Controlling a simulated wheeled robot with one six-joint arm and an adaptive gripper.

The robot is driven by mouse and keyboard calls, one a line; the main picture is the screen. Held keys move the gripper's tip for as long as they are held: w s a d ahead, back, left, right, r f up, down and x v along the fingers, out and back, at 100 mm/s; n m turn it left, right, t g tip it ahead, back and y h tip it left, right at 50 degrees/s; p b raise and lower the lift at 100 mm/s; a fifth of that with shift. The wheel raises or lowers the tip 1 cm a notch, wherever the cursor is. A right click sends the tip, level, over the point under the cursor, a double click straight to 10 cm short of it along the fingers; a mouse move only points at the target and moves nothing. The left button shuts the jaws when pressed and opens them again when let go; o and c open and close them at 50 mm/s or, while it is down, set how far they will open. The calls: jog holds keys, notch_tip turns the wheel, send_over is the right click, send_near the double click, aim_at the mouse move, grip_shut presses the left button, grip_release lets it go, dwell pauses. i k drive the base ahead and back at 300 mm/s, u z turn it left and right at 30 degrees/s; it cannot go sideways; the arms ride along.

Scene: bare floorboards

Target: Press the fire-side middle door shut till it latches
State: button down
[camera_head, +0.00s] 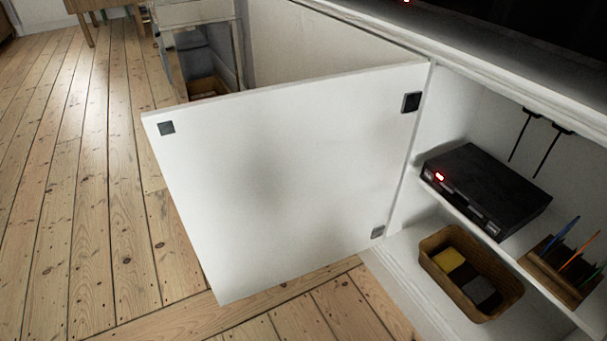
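A white cabinet door (285,175) stands wide open in the middle of the view. It hangs by its right edge on the cabinet frame, with dark hinges (411,102) near the top and bottom. A small dark square plate (166,128) sits at its upper free corner. The door's free edge points left, out over the floor. Which door this is by the fire cannot be told from this view. My gripper does not show, so nothing is seen touching the door.
Inside the open cabinet are a black box (485,185) with a red light on a shelf, a wicker basket (470,272) below, and a wooden holder (560,270) with pens. Behind the door is another opening (205,60). The floorboards (90,190) at left are clear.

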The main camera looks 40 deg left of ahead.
aim_at(271, 187)
jog(key=u, duration=0.45)
jog(key=k, duration=1.1)
jog(key=u, duration=1.7)
jog(key=i, duration=1.25)
jog(key=z, duration=0.55)
jog(key=k, duration=0.45)
jog(key=u, duration=0.15)
